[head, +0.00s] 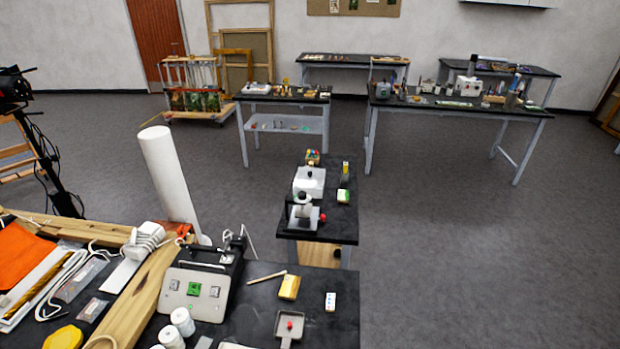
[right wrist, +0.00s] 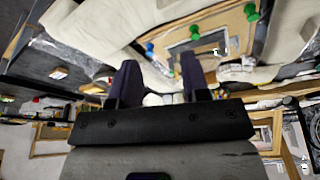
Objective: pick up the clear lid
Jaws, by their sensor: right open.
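I cannot make out a clear lid for certain in either view. In the right wrist view my right gripper (right wrist: 157,78) is open, its two dark fingers well apart, with nothing seen gripped between them. Beyond the fingers are pale cloth (right wrist: 120,22) and a wooden frame (right wrist: 222,32) with green and blue pins. Neither gripper shows in the head view, and my left gripper is in no view.
In the head view a near black bench holds a grey control box (head: 195,291), white spools (head: 182,320), a yellow block (head: 289,287) and a small grey tray (head: 288,332). Further benches stand behind. Open grey floor (head: 450,250) lies at the right.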

